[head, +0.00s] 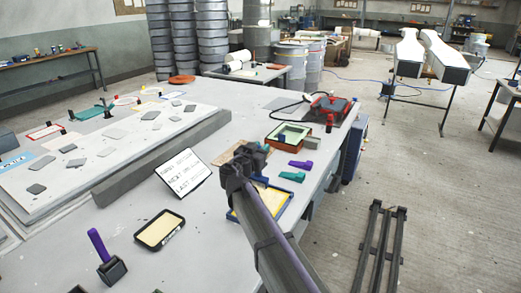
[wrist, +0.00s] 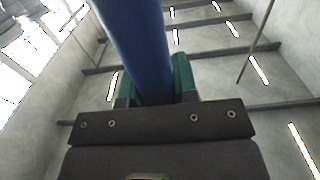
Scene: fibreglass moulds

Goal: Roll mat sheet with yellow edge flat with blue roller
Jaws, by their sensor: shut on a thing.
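My gripper (wrist: 157,92) is shut on a thick blue bar, seemingly the blue roller's handle (wrist: 138,45), between its green finger pads in the wrist view. The bar runs out of the top of that view, so its far end is hidden. In the head view my gripper end (head: 250,160) is above the near table, over a blue-rimmed tray, and I cannot make out the roller clearly. A pale sheet with a yellow edge (head: 148,92) appears to lie at the far side of the mould panel (head: 100,150), well left of my gripper.
A text card (head: 183,171), a black-rimmed tray (head: 160,231) and a purple-handled tool (head: 108,258) stand on the near table. The blue-rimmed tray (head: 284,197) is below my arm. Several grey pieces lie on the mould panel. A grey raised edge (head: 165,160) borders it.

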